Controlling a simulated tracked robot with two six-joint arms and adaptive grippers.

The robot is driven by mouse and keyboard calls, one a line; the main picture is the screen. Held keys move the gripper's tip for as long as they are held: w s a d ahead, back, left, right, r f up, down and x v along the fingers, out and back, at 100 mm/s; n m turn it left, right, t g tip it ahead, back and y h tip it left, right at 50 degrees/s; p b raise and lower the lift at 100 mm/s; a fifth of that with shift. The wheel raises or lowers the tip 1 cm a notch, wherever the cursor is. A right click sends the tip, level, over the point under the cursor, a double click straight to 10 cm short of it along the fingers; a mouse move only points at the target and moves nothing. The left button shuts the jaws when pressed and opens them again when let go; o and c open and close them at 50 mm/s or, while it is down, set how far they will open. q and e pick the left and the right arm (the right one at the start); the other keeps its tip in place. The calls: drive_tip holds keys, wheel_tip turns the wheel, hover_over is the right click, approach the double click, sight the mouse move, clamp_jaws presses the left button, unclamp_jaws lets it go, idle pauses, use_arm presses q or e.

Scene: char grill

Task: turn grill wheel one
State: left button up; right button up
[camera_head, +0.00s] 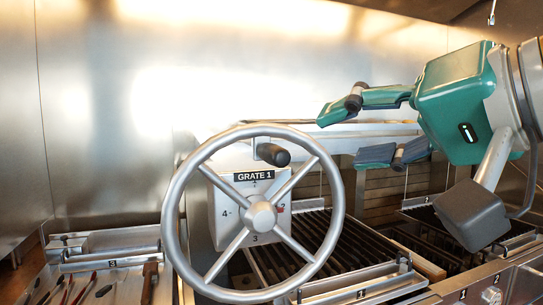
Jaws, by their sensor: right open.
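The grill wheel marked "GRATE 1" (262,214) stands upright in the middle of the head view. It is a silver ring with several spokes and a round hub. A dark handle knob (273,154) sticks out at the top of its rim. A plate behind the wheel carries numbers; 3 and 4 are readable. My right gripper (340,136) is green with dark finger pads and is right of the wheel and higher than its hub. Its fingers are spread one above the other and point left, with nothing between them. My left gripper is not in view.
A slatted grill grate (325,240) lies behind and right of the wheel. A second grate sits at the right, partly behind my arm. A metal tray with tools (110,262) is at the lower left. Control knobs (491,296) line the front right. Steel walls close the back.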

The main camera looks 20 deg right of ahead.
sight(272, 157)
drive_tip(key=p+x, duration=0.1)
drive_tip(key=x, duration=1.4)
clamp_jaws()
